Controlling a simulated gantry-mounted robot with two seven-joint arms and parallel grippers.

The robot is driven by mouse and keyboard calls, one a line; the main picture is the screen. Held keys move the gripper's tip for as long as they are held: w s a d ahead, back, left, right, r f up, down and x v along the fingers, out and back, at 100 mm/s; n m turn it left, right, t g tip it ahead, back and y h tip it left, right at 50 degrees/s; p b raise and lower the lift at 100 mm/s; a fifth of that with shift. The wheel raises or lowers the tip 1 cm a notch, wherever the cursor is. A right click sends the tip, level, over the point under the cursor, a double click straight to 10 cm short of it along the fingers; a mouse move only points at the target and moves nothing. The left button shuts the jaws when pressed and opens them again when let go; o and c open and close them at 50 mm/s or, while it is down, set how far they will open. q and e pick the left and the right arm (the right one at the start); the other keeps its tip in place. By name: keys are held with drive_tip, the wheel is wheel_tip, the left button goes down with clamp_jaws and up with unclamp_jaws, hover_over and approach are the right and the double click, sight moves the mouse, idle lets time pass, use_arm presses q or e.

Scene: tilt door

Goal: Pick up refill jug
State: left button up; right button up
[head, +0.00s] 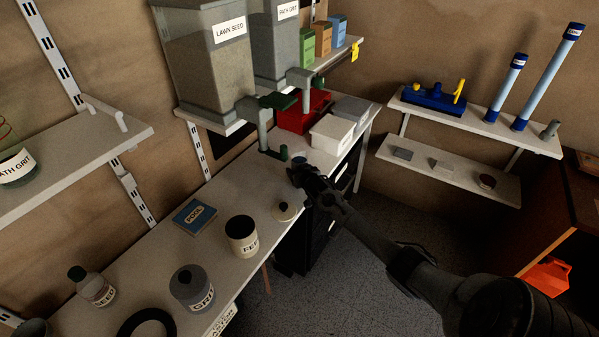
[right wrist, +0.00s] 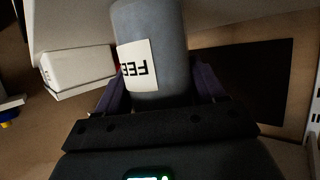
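A grey-blue cylindrical vessel with a white label reading "FEE…" (right wrist: 158,40) stands out in the right wrist view, its label upside down. It is the likeliest refill jug, but no handle or spout shows. My right gripper (right wrist: 160,92) has a dark finger at either side of it, very close or touching; I cannot tell whether they press on it. In the head view my right gripper (head: 300,172) is at the bench's far part, near the dispenser taps, with a small bluish part of the vessel (head: 299,160) at its tips. My left gripper is not in view.
The bench (head: 160,255) holds a FEED cup (head: 242,237), a GRIT jar (head: 192,288), a round lid (head: 284,211) and a POOL box (head: 195,214). A LAWN SEED dispenser (head: 215,65) with a tap hangs above. A red bin (head: 303,112) and white box (head: 331,134) stand behind the gripper.

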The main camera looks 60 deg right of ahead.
sight(299, 161)
drive_tip(key=c, duration=0.6)
drive_tip(key=shift+r, duration=0.1)
drive_tip(key=shift+r, duration=0.45)
wheel_tip(299, 161, up, 4)
drive_tip(key=shift+f+p, duration=0.15)
drive_tip(key=shift+p, duration=0.8)
drive_tip(key=s+d+r+p, duration=0.1)
drive_tip(key=s+r, duration=0.1)
drive_tip(key=s, duration=0.1)
drive_tip(key=s+r+p, duration=0.1)
drive_tip(key=s+r, duration=0.1)
drive_tip(key=s, duration=0.2)
drive_tip(key=s+d+r+p, duration=0.1)
drive_tip(key=s+r, duration=0.1)
drive_tip(key=s, duration=0.2)
drive_tip(key=shift+s+d+r+p, duration=0.15)
drive_tip(key=shift+s+d+p, duration=0.05)
drive_tip(key=shift+d+p, duration=0.15)
